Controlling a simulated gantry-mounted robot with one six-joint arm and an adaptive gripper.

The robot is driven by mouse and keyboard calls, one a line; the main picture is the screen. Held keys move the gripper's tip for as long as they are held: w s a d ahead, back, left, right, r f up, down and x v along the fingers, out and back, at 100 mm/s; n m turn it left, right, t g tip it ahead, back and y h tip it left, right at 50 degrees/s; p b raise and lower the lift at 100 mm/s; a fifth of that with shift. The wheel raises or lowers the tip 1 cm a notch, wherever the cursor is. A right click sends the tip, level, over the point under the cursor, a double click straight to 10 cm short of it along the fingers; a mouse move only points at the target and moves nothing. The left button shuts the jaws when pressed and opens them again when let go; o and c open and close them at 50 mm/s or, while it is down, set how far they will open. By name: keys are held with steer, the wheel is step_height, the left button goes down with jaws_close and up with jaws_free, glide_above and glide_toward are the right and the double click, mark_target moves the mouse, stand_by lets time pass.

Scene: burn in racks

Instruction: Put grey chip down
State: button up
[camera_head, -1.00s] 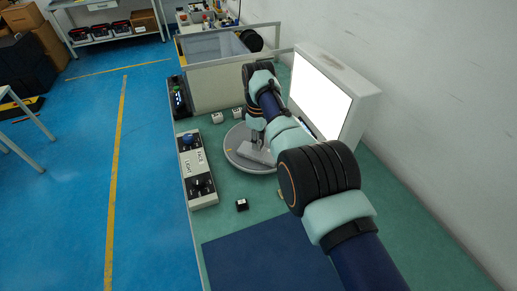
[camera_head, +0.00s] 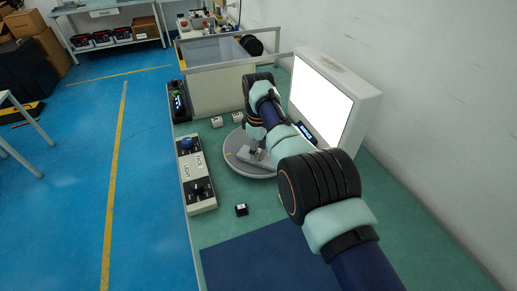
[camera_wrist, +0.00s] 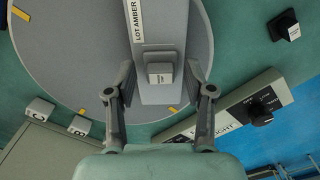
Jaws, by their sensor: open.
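The grey chip (camera_wrist: 160,73) is a small light-grey square piece with a printed label. In the wrist view it lies on a grey bar-shaped holder (camera_wrist: 155,30) marked "LOT AMBER", which rests on a round grey plate (camera_wrist: 65,50). In the head view the plate (camera_head: 233,152) stands on the bench, partly hidden behind my arm. My gripper (camera_wrist: 160,88) is open, with one finger on each side of the chip and small gaps showing. The head view shows my gripper (camera_head: 256,146) low over the plate; the chip is too small to tell there.
A switch box (camera_head: 197,172) stands left of the plate. A black cube (camera_head: 241,210) lies in front, two white cubes (camera_head: 217,122) behind. A lit panel (camera_head: 320,95) stands right, a walled bin (camera_head: 220,95) behind. The blue mat (camera_head: 265,262) is clear.

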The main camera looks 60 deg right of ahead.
step_height(320, 180, up, 12)
steer(key=p, duration=0.9)
steer(key=shift+r, duration=0.15)
steer(key=shift+w, duration=0.1)
steer(key=w+a+f+t+h, duration=0.1)
steer(key=w+a+f+t, duration=0.15)
steer(key=w+a, duration=0.4)
steer(key=w+a+f+t+h, duration=0.1)
steer(key=w+a+f, duration=0.2)
steer(key=w+a, duration=0.35)
steer(key=w+a+t, duration=0.3)
steer(key=a, duration=0.9)
steer(key=s+a+r+t, duration=0.1)
steer(key=s+a+t, duration=0.25)
steer(key=a, duration=0.95)
steer(key=s+a+r+t+y, duration=0.2)
steer(key=s+a+r, duration=0.4)
steer(key=s+a, duration=0.5)
steer(key=shift+s+a+r+t, duration=0.15)
steer(key=shift+s+a+t, duration=0.25)
steer(key=shift+s, duration=0.25)
